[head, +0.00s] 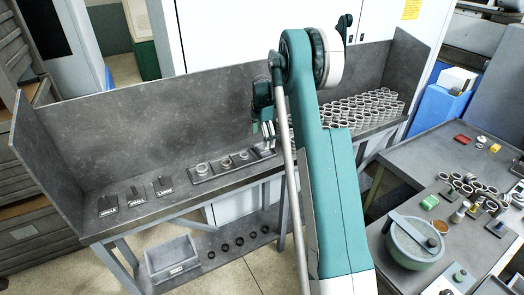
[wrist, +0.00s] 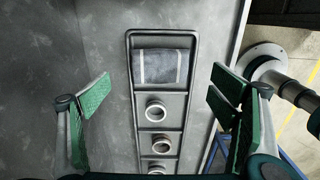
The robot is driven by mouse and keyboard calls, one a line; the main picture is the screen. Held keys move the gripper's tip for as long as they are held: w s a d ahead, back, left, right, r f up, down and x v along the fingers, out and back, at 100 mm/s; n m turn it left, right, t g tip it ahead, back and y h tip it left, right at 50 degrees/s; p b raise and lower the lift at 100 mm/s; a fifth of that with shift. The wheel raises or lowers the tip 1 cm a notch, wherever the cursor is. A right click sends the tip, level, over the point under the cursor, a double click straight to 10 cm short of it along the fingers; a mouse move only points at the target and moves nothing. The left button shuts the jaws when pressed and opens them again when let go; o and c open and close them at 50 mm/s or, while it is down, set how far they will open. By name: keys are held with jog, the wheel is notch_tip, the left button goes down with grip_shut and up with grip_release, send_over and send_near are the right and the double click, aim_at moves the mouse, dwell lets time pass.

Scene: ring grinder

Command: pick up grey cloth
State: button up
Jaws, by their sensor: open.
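The grey cloth (wrist: 160,66) lies folded, with pale stripes near both ends, in the end compartment of a dark tray (wrist: 132,112) in the wrist view. In the head view it is at most a small patch by my fingers, too small to make out. My gripper (head: 267,132) is over the right end of the tray on the grey bench. In the wrist view my gripper (wrist: 160,82) has its green-padded fingers wide apart, one on each side of the tray, with nothing between the pads. I cannot tell the height above the cloth.
Several metal rings (wrist: 157,110) sit in the other tray compartments. Many rings (head: 365,106) stand on the bench to the right. Three label stands (head: 137,197) are at the left. The bench has a back wall (head: 150,125). A side table (head: 405,170) holds a mortar bowl (head: 412,246).

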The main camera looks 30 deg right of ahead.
aim_at(262, 147)
jog(key=shift+f, duration=0.2)
jog(key=shift+f, duration=2.5)
jog(key=shift+c, duration=0.6)
jog(key=c, duration=0.8)
